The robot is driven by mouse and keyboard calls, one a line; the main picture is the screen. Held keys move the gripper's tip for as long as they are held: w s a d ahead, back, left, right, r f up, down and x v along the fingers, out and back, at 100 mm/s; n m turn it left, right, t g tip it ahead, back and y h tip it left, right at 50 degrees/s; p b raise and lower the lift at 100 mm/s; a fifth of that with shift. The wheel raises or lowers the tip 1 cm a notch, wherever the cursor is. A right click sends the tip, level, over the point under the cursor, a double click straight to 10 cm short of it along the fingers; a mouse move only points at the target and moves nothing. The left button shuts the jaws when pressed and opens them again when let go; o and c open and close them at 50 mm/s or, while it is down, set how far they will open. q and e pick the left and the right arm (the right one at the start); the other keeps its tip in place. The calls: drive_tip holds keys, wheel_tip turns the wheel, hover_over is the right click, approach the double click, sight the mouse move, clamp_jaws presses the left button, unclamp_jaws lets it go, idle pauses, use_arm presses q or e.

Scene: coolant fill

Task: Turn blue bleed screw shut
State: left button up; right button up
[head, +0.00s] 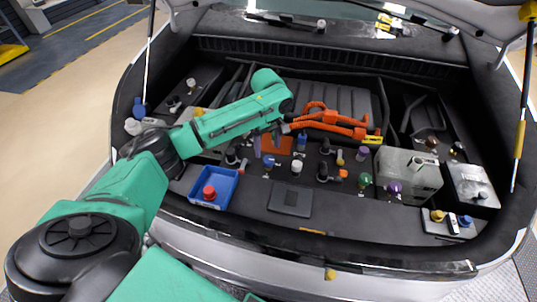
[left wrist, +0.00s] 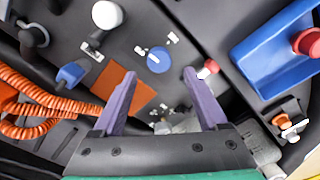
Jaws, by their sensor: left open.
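The blue bleed screw (left wrist: 158,60) appears in the left wrist view as a round blue head with a small white piece on it, set in the dark panel. My left gripper (left wrist: 160,74) is open and empty, with its two purple fingers on either side of the screw in the picture. I cannot tell how far the fingertips are above it. In the head view the left gripper (head: 263,151) points down into the engine bay beside an orange patch (head: 276,145). There the screw cannot be told clearly from the purple fingers. My right gripper is not in view.
A blue tray (head: 228,190) holding a red cap (head: 209,192) lies at the left. A white cap (head: 297,166), a blue connector (left wrist: 70,75) and orange cables (head: 330,118) are nearby. A small red cap (left wrist: 208,69) stands close to one finger.

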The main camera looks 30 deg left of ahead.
sight(268, 159)
use_arm(q)
wheel_tip(268, 159, down, 5)
drive_tip(key=shift+r, duration=0.1)
drive_tip(key=shift+f, duration=0.2)
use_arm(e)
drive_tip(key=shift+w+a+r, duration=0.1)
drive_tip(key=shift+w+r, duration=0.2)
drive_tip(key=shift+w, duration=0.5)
use_arm(q)
clamp_jaws()
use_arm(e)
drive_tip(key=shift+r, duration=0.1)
